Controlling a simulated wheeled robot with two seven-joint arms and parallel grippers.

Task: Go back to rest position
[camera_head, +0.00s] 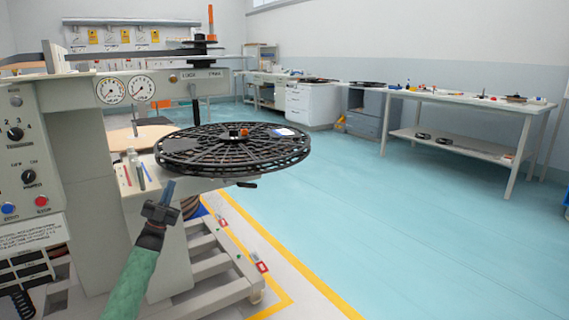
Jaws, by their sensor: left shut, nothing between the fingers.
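My left gripper (166,190) is in the lower left of the head view, on the end of my green-sleeved arm. Its fingers are shut with nothing between them. It is in front of the rewind machine (75,150), below and to the left of a black spoked reel (232,150). The reel lies flat on the machine, with an orange piece at its hub and a white label on its rim. The gripper looks apart from the reel, though the exact gap is hard to tell. My right gripper is not in view.
A long workbench (440,95) with small items is at the back right. White drawers (308,104) stand further back. The blue floor (400,220) is clear.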

